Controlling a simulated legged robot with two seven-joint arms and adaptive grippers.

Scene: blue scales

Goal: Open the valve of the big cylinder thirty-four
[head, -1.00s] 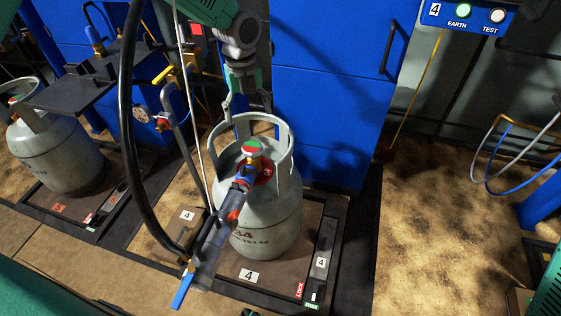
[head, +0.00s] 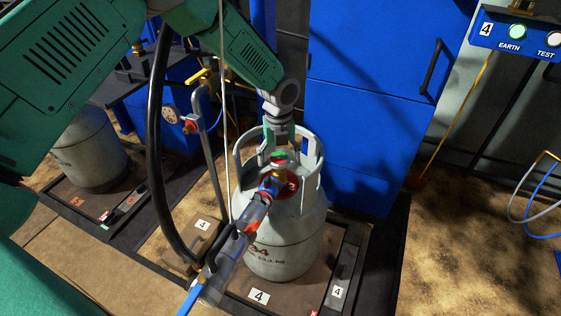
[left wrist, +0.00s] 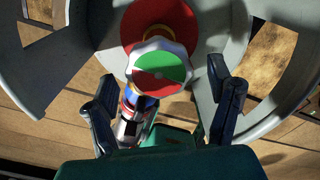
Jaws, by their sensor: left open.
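The big grey cylinder (head: 285,245) stands upright on the scale marked 4, its printed number partly hidden by the filling head. Its valve knob (head: 280,158), red and green on top, sits inside the collar, above a red disc. The knob also shows in the left wrist view (left wrist: 160,68). A filling head (head: 240,235) with a blue lever is coupled to the valve's side. My left gripper (head: 277,148) is at the collar, just behind and above the knob. In the left wrist view its open fingers (left wrist: 160,92) stand on either side of the knob. My right gripper is not visible.
A black hose (head: 155,150) and a thin pale line hang left of the cylinder. Another grey cylinder (head: 90,155) stands on the left scale. A blue cabinet (head: 375,80) rises behind. The collar walls (head: 312,165) surround the knob closely.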

